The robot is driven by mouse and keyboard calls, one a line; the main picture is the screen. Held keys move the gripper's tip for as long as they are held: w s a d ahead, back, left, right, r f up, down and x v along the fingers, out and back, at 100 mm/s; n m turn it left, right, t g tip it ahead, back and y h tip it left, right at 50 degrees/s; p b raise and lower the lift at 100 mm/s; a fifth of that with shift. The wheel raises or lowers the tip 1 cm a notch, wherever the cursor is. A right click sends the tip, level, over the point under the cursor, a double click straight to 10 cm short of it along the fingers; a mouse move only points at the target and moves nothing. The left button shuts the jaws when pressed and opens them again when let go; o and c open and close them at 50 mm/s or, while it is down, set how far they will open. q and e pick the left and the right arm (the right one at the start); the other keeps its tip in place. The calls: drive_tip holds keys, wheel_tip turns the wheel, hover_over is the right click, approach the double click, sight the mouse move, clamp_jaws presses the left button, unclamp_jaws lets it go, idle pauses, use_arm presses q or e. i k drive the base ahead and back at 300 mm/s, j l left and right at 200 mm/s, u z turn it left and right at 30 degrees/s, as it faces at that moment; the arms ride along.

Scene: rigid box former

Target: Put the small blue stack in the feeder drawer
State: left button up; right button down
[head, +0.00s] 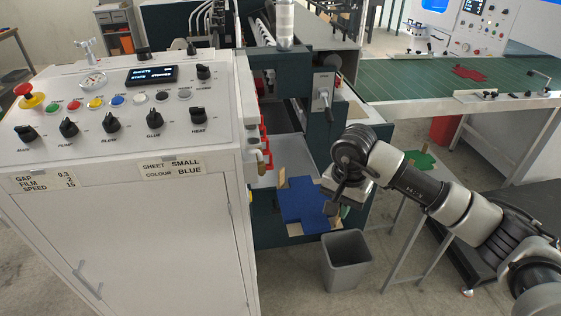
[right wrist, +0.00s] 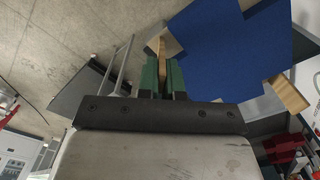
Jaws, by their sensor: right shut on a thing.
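The small blue stack (head: 303,201) is a cross-shaped blue piece with tan bits at its edges. It shows in front of the dark green machine, at the pale feeder drawer (head: 265,177). I cannot tell whether it rests there or hangs just above. My right gripper (head: 341,205) is at its right side. In the right wrist view, the green fingers (right wrist: 163,76) are shut on a tan piece at the edge of the blue stack (right wrist: 228,50). Part of the stack's right side is hidden by the gripper. My left gripper is out of view.
A grey bin (head: 346,262) stands on the floor below the stack. The white control cabinet (head: 125,215) fills the left; its label reads SMALL, BLUE. A green piece (head: 420,160) lies on a small table behind my right arm. A red piece (head: 468,73) lies on the green-topped table (head: 400,80).

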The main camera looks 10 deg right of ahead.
sight(280, 160)
drive_tip(key=i, duration=1)
